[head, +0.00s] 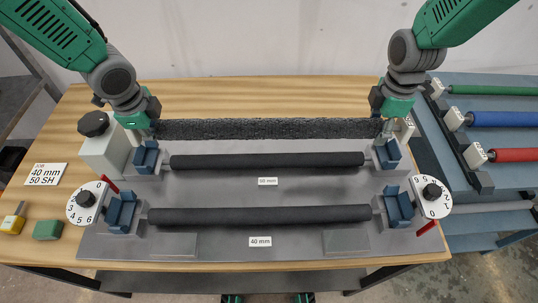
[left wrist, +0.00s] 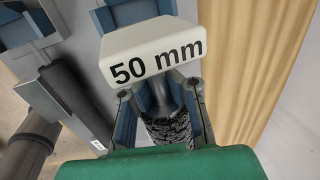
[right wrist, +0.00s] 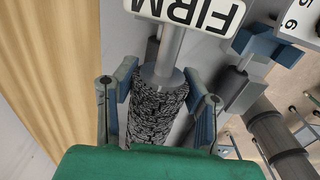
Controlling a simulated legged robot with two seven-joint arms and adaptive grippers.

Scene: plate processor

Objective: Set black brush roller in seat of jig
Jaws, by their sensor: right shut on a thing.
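The black brush roller (head: 265,128), with a rough surface, lies level across the back of the jig (head: 265,187). My left gripper (head: 146,121) is at its left end. The left wrist view shows the roller (left wrist: 170,130) between the two fingers, but not clearly whether they press on it. My right gripper (head: 390,115) is shut on the roller's right end; the right wrist view shows the roller (right wrist: 157,112) and its metal shaft between the fingers. Blue seats (head: 147,157) stand in front. Whether the roller touches the jig is hidden.
Two smooth black rollers (head: 265,161) (head: 260,215) rest in the blue seats. Dials (head: 87,203) (head: 432,196) flank the front seats. A white block with a black knob (head: 104,155) stands left. Green, blue and red rollers (head: 505,118) lie on the right rack.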

